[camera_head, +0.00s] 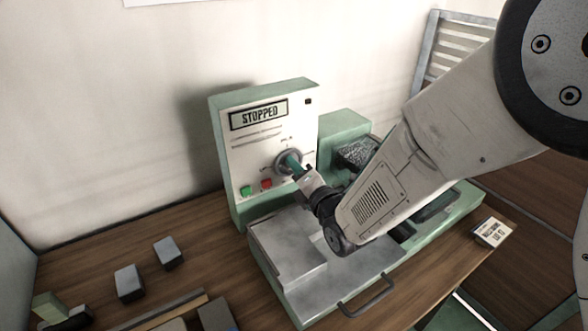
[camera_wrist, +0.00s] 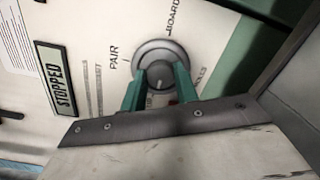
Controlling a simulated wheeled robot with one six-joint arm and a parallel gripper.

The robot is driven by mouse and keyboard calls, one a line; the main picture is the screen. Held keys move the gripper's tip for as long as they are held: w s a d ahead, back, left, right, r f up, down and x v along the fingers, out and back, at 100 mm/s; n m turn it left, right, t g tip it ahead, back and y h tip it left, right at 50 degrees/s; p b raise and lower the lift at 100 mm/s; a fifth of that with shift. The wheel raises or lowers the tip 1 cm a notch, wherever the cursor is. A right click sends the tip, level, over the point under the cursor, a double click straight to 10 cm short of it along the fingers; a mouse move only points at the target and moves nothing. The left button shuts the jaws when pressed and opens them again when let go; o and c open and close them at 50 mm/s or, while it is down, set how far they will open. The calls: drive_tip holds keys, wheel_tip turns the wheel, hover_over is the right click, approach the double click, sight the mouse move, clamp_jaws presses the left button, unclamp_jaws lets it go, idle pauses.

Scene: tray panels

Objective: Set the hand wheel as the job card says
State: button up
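The hand wheel (camera_head: 281,161) is a grey round knob on the white front panel of a green machine. It also shows in the wrist view (camera_wrist: 158,57), with the labels PAIR and BOARD beside it and other lettering partly hidden. My gripper (camera_head: 295,166) is at the wheel. In the wrist view, its two teal fingers (camera_wrist: 160,82) stand apart on either side of the wheel's hub; whether they press on it is unclear. The wheel's pointer mark is not clear. A white card (camera_head: 493,231) with small dark print lies at the bench's right; I cannot read it surely.
The panel display (camera_head: 258,115) reads STOPPED. A green button (camera_head: 246,191) and a red button (camera_head: 266,184) sit below left of the wheel. A grey tray with a handle (camera_head: 368,297) juts out below my arm. Grey blocks (camera_head: 129,283) lie on the bench at left.

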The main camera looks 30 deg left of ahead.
drive_tip(key=shift+f, duration=0.1)
drive_tip(key=shift+c, duration=0.6)
drive_tip(key=shift+s+a, duration=0.1)
drive_tip(key=shift+a, duration=0.1)
drive_tip(key=shift+d, duration=0.15)
drive_tip(key=shift+w+d+f+m+g+y, duration=0.1)
drive_tip(key=shift+m+g+y, duration=0.2)
drive_tip(key=shift+m, duration=5.45)
drive_tip(key=shift+w+d+r+m+g+y, duration=0.1)
drive_tip(key=shift+m+g, duration=0.35)
drive_tip(key=shift+m, duration=5.25)
drive_tip(key=shift+w+d+f+m+g+y, duration=0.1)
drive_tip(key=shift+m+g+y, duration=0.2)
drive_tip(key=shift+m, duration=5.45)
